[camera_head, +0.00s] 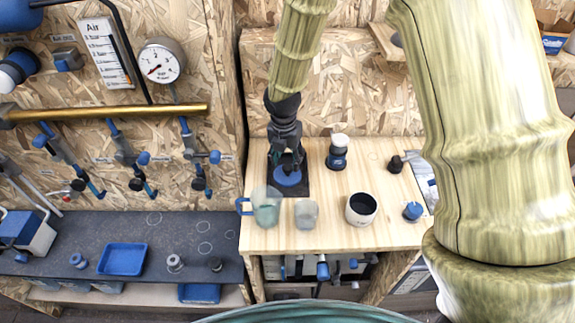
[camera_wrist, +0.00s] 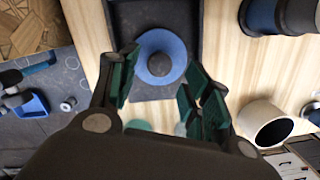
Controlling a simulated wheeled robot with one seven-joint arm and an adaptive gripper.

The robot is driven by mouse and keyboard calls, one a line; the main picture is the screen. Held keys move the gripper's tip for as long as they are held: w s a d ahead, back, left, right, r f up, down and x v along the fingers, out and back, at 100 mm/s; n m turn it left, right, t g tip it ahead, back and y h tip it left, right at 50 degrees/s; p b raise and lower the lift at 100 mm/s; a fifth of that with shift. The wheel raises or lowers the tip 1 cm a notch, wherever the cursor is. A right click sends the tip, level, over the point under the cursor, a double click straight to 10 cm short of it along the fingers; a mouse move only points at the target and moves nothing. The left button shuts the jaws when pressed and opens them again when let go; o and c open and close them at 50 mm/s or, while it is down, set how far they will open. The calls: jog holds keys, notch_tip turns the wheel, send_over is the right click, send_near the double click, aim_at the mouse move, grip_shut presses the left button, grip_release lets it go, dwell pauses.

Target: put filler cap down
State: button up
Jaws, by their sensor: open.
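The filler cap, a round blue disc with a dark centre knob, is likely the blue disc (camera_head: 287,178) on a dark square pad (camera_head: 302,188) on the wooden bench. In the wrist view the blue disc (camera_wrist: 178,46) lies flat on the dark pad (camera_wrist: 190,15). My gripper (camera_head: 288,160) is above the disc. In the wrist view my gripper (camera_wrist: 160,77) has its fingers spread apart, with the disc seen between and beyond the tips. Nothing shows held. The height of the tips above the disc is hard to tell.
A blue-handled clear jug (camera_head: 267,208), a clear cup (camera_head: 306,213) and a white mug (camera_head: 361,208) stand in front. A white-topped blue bottle (camera_head: 337,152) stands to the right. A small blue item (camera_head: 413,211) and a black one (camera_head: 396,164) lie farther right. A panel rises behind.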

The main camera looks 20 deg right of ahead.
aim_at(286, 170)
notch_tip(286, 170, up, 7)
jog(key=b, duration=0.1)
jog(key=shift+s+a+r, duration=0.2)
jog(key=shift+s+a, duration=0.05)
jog(key=shift+s, duration=0.1)
dwell(0.5)
